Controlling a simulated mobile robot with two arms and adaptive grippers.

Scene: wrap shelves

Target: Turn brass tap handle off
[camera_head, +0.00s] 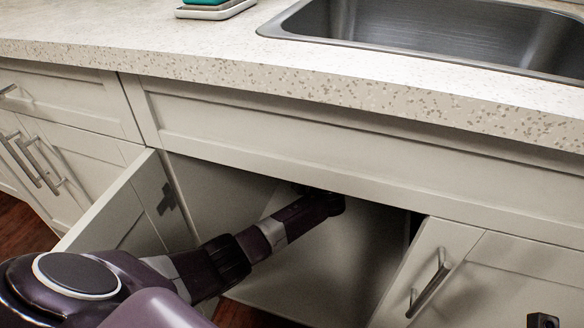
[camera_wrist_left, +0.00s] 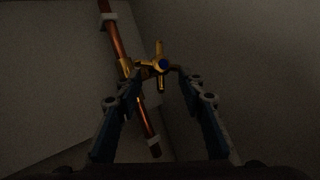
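My left gripper (camera_wrist_left: 159,76) is open, with one blue finger on each side of the picture and the handle between and beyond the fingertips. I cannot tell whether a finger touches it. In the head view my left arm reaches into the cabinet under the sink, and its gripper is hidden there. A small dark part at the lower right edge may belong to my right gripper (camera_head: 543,321).
The left cabinet door (camera_head: 115,215) and right cabinet door (camera_head: 432,270) flank the opening. The speckled countertop (camera_head: 200,55) overhangs it, with the steel sink (camera_head: 420,30) above. White clips hold the pipe to the cabinet wall.

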